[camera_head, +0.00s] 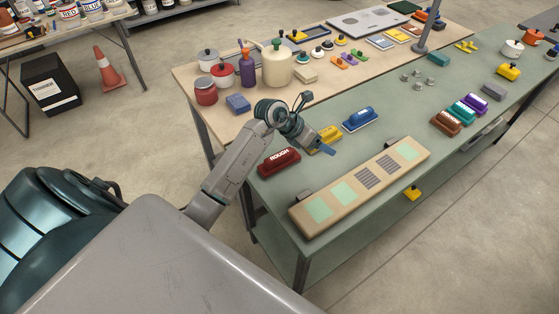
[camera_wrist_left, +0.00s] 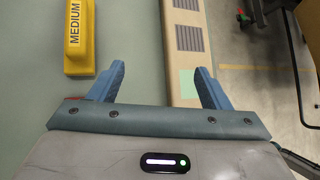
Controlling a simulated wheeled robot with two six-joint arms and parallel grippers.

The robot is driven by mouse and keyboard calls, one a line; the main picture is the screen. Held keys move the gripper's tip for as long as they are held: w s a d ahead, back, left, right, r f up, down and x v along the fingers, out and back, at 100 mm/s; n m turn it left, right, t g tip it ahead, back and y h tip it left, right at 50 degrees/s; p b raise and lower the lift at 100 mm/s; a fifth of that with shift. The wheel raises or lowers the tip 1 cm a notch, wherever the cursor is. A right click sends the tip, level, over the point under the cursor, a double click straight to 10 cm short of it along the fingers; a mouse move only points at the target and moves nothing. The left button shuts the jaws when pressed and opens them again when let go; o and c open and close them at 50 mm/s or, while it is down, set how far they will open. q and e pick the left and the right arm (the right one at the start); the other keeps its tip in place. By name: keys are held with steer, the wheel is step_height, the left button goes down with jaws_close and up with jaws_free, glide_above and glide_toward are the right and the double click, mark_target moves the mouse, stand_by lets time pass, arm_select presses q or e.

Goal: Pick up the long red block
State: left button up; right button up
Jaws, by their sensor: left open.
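The long red block (camera_head: 279,162), labelled ROUGH, lies on the green table near its left end in the head view. My left gripper (camera_head: 308,137) is above the table, to the right of the red block, with the yellow block (camera_head: 326,140) close by. In the left wrist view my left gripper (camera_wrist_left: 159,76) is open with nothing between its fingers. The yellow block labelled MEDIUM (camera_wrist_left: 80,36) lies left of the fingers there. Only a small red sliver (camera_wrist_left: 73,98) shows by the left finger's base; I cannot tell what it is. My right gripper is not in view.
A long tan board (camera_head: 366,188) with green and grey patches lies along the table's front edge; its end (camera_wrist_left: 185,60) shows in the wrist view. A blue block (camera_head: 360,119) is behind. Pots, bottles (camera_head: 277,66) and a blue sponge-like block (camera_head: 238,104) stand on the wooden table.

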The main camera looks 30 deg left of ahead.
arm_select(q)
steer(key=a+f+g+y, duration=0.2)
steer(key=a+g+y, duration=0.15)
steer(key=a, duration=0.35)
steer(key=g+y, duration=0.3)
glide_above(280, 155)
steer(key=shift+s+a+r+t, duration=0.15)
steer(key=shift+a+t, duration=0.1)
steer(key=shift+a, duration=0.15)
steer(key=shift+s+a, duration=0.1)
steer(key=shift+a, duration=0.15)
step_height(280, 155, down, 6)
steer(key=b, duration=0.5)
steer(key=shift+d+r, duration=0.1)
steer(key=shift+r, duration=0.15)
steer(key=shift+d+f+b, duration=0.1)
steer(key=shift+f+b, duration=0.35)
steer(key=shift+b, duration=0.25)
steer(key=f+b, duration=0.2)
steer(key=f, duration=0.1)
steer(key=f+b, duration=0.1)
steer(key=shift+w+d+f, duration=0.2)
steer(key=shift+d+f, duration=0.05)
steer(key=shift+d, duration=0.15)
steer(key=shift+r, duration=0.1)
steer(key=c, duration=0.9)
steer(key=shift+c, duration=1.2)
